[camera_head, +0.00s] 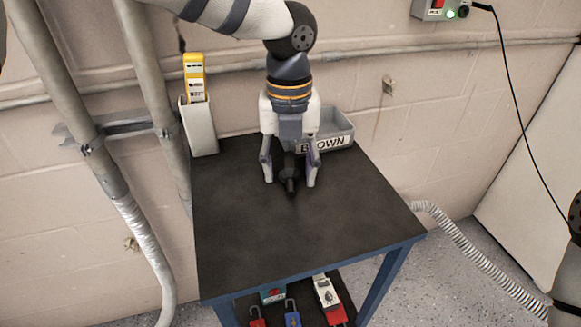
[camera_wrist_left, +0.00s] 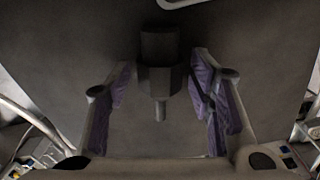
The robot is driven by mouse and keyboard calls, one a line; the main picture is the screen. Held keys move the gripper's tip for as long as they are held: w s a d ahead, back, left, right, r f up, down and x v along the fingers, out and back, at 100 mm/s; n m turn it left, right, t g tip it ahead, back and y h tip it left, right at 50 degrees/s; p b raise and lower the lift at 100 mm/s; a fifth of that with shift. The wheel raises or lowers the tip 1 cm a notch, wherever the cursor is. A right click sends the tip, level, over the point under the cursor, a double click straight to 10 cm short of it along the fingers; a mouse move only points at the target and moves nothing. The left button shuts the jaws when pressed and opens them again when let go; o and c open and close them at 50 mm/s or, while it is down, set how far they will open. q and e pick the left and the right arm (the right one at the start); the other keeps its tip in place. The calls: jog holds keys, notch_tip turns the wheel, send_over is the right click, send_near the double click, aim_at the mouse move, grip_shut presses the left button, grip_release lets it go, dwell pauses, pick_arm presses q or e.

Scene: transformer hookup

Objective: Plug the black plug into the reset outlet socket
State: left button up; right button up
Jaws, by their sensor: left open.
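The black plug (camera_head: 290,185) is at the table top toward the back, between the fingers of my left gripper (camera_head: 289,181). My left gripper points down from above and is open. In the left wrist view the plug (camera_wrist_left: 160,77) lies between the two purple-padded fingers of the left gripper (camera_wrist_left: 162,95), with a gap on each side. A grey wall box (camera_head: 432,9) with a red part and a green light is cut off at the top right. I cannot tell whether it holds the reset outlet socket. My right gripper is out of view.
The dark table (camera_head: 290,245) is mostly clear at the front. A grey bin (camera_head: 336,130) marked "OWN" stands behind the gripper. A white holder (camera_head: 199,128) with a yellow device (camera_head: 194,75) is at the back left. Padlocks (camera_head: 291,315) lie on the lower shelf.

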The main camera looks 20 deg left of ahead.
aim_at(289, 164)
pick_arm(q)
jog(key=c, duration=1)
jog(key=shift+r+p, duration=0.4)
jog(key=shift+r, duration=2.65)
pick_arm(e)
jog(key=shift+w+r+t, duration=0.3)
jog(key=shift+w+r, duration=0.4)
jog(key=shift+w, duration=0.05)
